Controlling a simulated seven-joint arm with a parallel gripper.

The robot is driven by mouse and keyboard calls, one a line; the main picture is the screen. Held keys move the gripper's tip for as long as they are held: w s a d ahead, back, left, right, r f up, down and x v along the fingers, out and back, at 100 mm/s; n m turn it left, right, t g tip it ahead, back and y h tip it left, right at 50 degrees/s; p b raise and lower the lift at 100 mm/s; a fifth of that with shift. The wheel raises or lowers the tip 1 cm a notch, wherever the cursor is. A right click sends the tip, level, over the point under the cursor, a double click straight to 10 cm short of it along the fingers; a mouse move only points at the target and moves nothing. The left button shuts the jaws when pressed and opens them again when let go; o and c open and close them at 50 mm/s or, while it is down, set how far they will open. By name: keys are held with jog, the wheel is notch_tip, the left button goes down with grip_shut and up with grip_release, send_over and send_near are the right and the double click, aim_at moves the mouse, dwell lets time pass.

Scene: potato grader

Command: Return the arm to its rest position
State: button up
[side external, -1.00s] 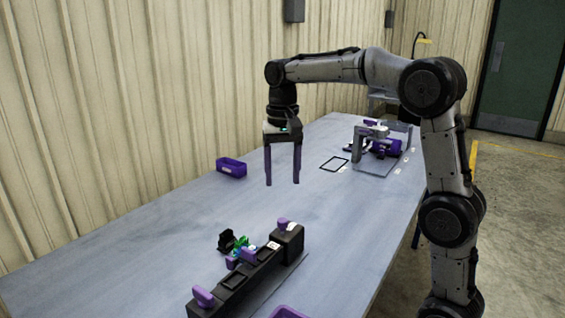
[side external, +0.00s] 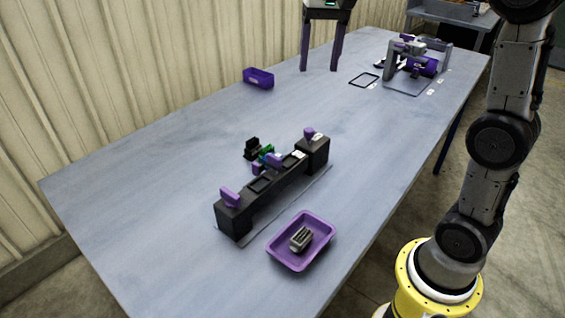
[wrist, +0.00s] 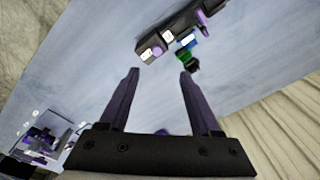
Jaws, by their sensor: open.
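My gripper (side external: 318,70) hangs above the far part of the table, fingers pointing down, at the top edge of the side view. Its two purple fingers are apart with nothing between them. In the wrist view my gripper (wrist: 159,74) also shows open and empty, well above the table. Most of my upper arm is outside the side view.
A black fixture with purple knobs (side external: 270,185) stands mid-table beside small green and blue parts (side external: 266,156). A purple tray (side external: 279,258) holds a grey ribbed piece (side external: 301,238). Farther back are a purple bin (side external: 258,78), a black outline (side external: 364,80) and a grey-purple machine (side external: 416,62).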

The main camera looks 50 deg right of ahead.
jog(key=s+a+f+n+t, duration=0.1)
jog(key=s+a+n+t, duration=0.3)
jog(key=s, duration=1.1)
jog(key=s+a+f+n, duration=0.2)
jog(key=s+f+n, duration=0.2)
jog(key=f, duration=0.6)
jog(key=shift+s+f+n+t, duration=0.15)
jog(key=shift+s+n+t, duration=0.15)
jog(key=shift+s, duration=0.4)
